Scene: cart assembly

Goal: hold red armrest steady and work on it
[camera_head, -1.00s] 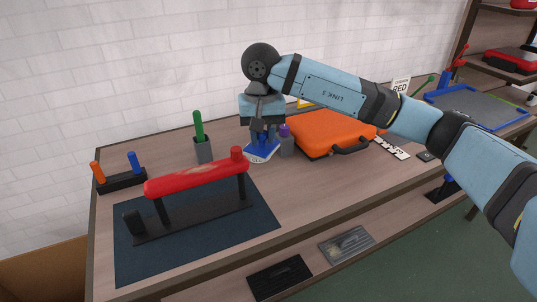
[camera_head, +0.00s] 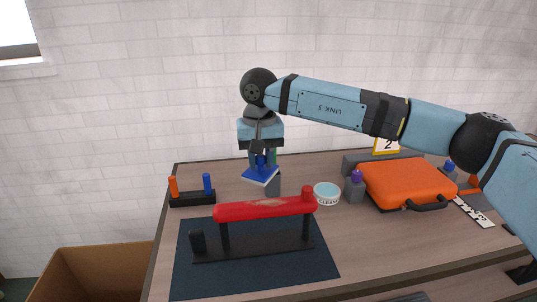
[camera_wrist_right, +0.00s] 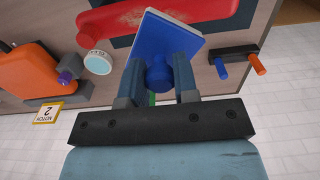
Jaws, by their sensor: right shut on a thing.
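The red armrest (camera_head: 265,207) lies level on a black stand (camera_head: 265,243) on a dark mat (camera_head: 190,275); its top has a pale scuffed patch. It also shows at the top of the right wrist view (camera_wrist_right: 150,18). My right gripper (camera_head: 260,160) is shut on the knob of a blue square pad (camera_head: 259,174) with a pale edge. It holds the pad above and behind the armrest, apart from it. In the right wrist view, the fingers sit on both sides of the pad's knob (camera_wrist_right: 158,76). My left gripper is out of view.
A black rack (camera_head: 192,199) with orange and blue pegs is at left.

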